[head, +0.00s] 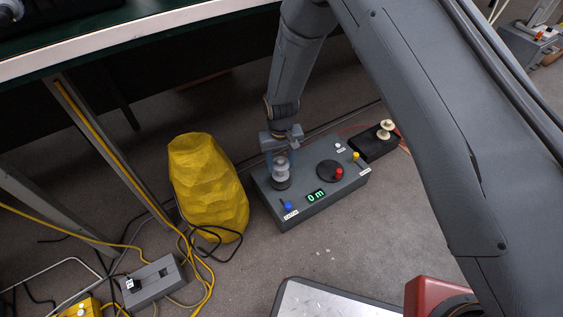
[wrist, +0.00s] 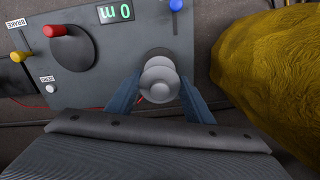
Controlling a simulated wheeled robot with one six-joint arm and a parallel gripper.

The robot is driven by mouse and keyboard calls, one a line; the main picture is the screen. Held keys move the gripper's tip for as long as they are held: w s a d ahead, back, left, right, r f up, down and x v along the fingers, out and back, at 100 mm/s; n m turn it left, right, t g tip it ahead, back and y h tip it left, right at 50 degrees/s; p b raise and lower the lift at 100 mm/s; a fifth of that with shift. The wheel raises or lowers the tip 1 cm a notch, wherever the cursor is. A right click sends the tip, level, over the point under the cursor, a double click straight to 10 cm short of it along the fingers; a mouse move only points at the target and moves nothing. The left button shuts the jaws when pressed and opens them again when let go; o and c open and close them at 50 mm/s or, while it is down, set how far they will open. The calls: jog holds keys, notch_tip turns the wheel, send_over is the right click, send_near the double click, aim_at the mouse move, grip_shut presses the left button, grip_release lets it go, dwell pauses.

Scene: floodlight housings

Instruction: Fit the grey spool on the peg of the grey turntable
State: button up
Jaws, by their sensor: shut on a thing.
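The grey spool (head: 281,168) is upright between the fingers of my gripper (head: 280,152), above the left end of the grey box. In the wrist view the spool's pale round flange (wrist: 160,82) shows end-on between the blue fingers of my gripper (wrist: 158,98), which are shut on it. The turntable (head: 283,184) is a dark round shape under the spool on the box top. Its peg is hidden by the spool, and I cannot tell whether the spool is around the peg or just above it.
The grey box (head: 310,205) carries a "0 m" display (head: 316,196), a dark crank disc with red knob (head: 338,173), a blue lever (head: 287,205) and a yellow lever (head: 355,156). A yellow sack (head: 208,190) stands close left. A black tray (head: 376,146) holds a cream spool (head: 386,127).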

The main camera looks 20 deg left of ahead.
jog(key=shift+f+b, duration=0.65)
jog(key=shift+f, duration=1.15)
jog(key=o, duration=1.1)
jog(key=shift+o, duration=0.2)
jog(key=shift+r, duration=0.15)
jog(key=shift+r+p, duration=2.65)
jog(key=shift+r, duration=0.8)
jog(key=shift+w, duration=0.1)
